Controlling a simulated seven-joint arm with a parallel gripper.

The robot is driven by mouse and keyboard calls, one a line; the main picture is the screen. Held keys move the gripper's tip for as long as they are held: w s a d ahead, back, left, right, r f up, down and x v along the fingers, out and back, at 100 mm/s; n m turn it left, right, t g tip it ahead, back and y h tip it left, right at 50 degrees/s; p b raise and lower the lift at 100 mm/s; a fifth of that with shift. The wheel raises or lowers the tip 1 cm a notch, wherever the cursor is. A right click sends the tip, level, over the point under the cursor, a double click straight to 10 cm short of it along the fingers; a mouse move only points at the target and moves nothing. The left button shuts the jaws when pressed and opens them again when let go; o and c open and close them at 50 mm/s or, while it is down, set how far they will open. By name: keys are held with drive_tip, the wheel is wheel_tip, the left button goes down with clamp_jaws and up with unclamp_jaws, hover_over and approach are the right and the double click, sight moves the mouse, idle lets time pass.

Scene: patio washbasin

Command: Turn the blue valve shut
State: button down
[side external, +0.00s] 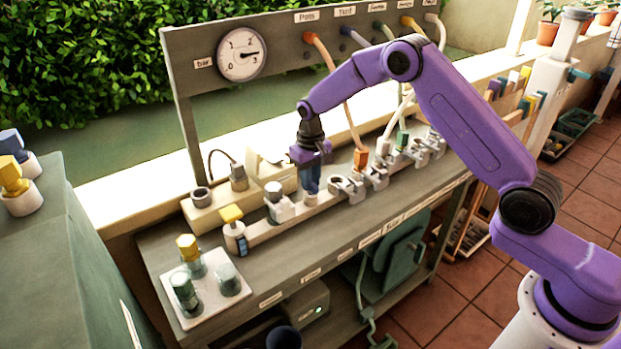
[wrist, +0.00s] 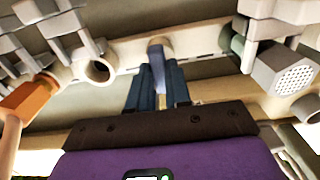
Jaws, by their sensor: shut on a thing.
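My gripper (side external: 309,186) points down over the bench's valve rail, between a white-and-grey fitting on the left and a row of grey clips on the right. In the wrist view, its two dark blue fingers (wrist: 157,92) are closed around the pale blue handle of the blue valve (wrist: 157,68). The handle stands between the fingers, its tip showing beyond them. In the side view, the fingers hide most of the valve, and its turn angle is hard to tell.
The white-and-grey fitting (side external: 278,202) is close on the left, and the grey clips (side external: 347,188) are close on the right. An orange-ended hose (side external: 361,158) hangs behind. A pressure gauge (side external: 242,54) is on the back panel.

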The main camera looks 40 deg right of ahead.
drive_tip(key=c, duration=1.1)
unclamp_jaws()
drive_tip(key=shift+o, duration=0.2)
drive_tip(key=shift+r, duration=0.1)
wheel_tip(320, 180, up, 17)
drive_tip(key=shift+r, duration=0.15)
drive_tip(key=s+a+r+n, duration=0.1)
drive_tip(key=s+a+n, duration=0.2)
drive_tip(key=s, duration=0.8)
drive_tip(key=s+a+r+n, duration=0.15)
drive_tip(key=s+n, duration=0.25)
drive_tip(key=s, duration=0.6)
drive_tip(key=s+d+f+n, duration=0.2)
drive_tip(key=s+d+n, duration=0.1)
drive_tip(key=s, duration=0.8)
drive_tip(key=s+d+f+n, duration=0.2)
drive_tip(key=s+d, duration=0.3)
drive_tip(key=s, duration=0.5)
drive_tip(key=shift+s+f+n, duration=0.25)
drive_tip(key=shift+s+n, duration=0.1)
drive_tip(key=shift+n, duration=0.05)
